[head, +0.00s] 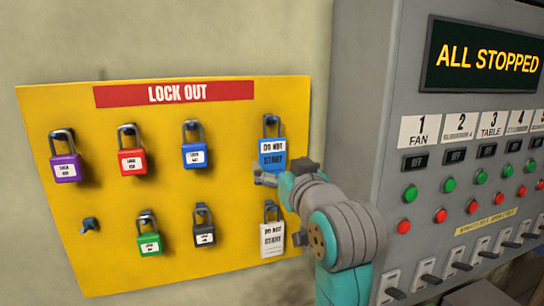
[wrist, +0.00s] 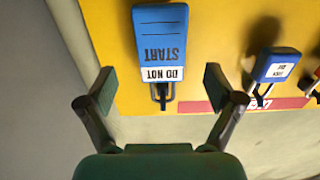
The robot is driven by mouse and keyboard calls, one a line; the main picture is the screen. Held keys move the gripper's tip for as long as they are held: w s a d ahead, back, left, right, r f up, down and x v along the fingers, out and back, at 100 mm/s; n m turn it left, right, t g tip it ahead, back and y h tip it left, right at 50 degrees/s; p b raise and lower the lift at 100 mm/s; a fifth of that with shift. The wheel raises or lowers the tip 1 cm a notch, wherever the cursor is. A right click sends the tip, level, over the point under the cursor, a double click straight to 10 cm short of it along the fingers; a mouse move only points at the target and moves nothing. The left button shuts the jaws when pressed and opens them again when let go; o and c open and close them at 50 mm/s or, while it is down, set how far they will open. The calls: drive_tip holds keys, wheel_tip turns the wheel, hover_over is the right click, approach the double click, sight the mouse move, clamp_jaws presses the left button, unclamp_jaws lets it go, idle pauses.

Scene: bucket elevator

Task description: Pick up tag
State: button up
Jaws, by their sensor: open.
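A blue tag with a white band, lettered DO NOT START (head: 272,158), hangs from a shackle on a hook at the upper right of the yellow board. It shows upside down in the wrist view (wrist: 160,38), ahead of my gripper and between the lines of its two fingers. My gripper (wrist: 160,88) is open and empty, with a finger to each side of the tag's hanging loop and apart from it.
The yellow lock out board (head: 105,200) also holds purple (head: 65,168), red (head: 132,161), blue (head: 194,155), green (head: 149,243) and black (head: 203,234) padlocks. One hook (head: 89,225) is empty. A grey control cabinet (head: 375,110) stands close on the right.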

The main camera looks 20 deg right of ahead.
sight(273, 161)
drive_tip(key=shift+w+a+f, duration=0.1)
drive_tip(key=shift+w+f, duration=0.05)
drive_tip(key=shift+w, duration=1.2)
drive_tip(key=shift+w+f, duration=0.1)
drive_tip(key=shift+w, duration=1.25)
drive_tip(key=c, duration=1.3)
